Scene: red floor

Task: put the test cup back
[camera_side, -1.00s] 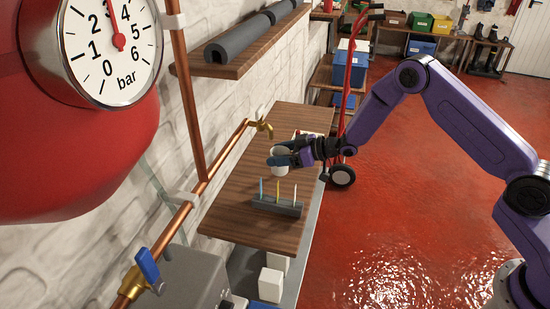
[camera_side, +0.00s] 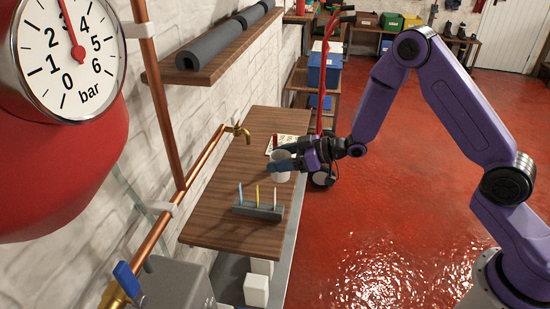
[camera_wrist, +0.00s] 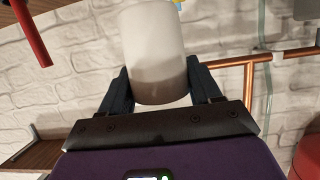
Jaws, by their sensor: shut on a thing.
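The test cup (camera_side: 281,168) is a small whitish cup, held over the right part of the wooden bench top (camera_side: 215,213). My gripper (camera_side: 282,163) is shut on it, with dark fingers around its sides. In the wrist view the cup (camera_wrist: 158,55) fills the top middle between the two fingers (camera_wrist: 157,88). I cannot tell whether its base touches the bench. A brass tap (camera_side: 239,131) sticks out from the wall, to the left of the cup and apart from it.
A grey block with several coloured sticks (camera_side: 258,211) stands nearer on the bench. A pale printed sheet (camera_side: 285,142) with a red item lies behind the cup. A red hand truck (camera_side: 329,75) stands beyond the bench. Bare wood lies left of the cup.

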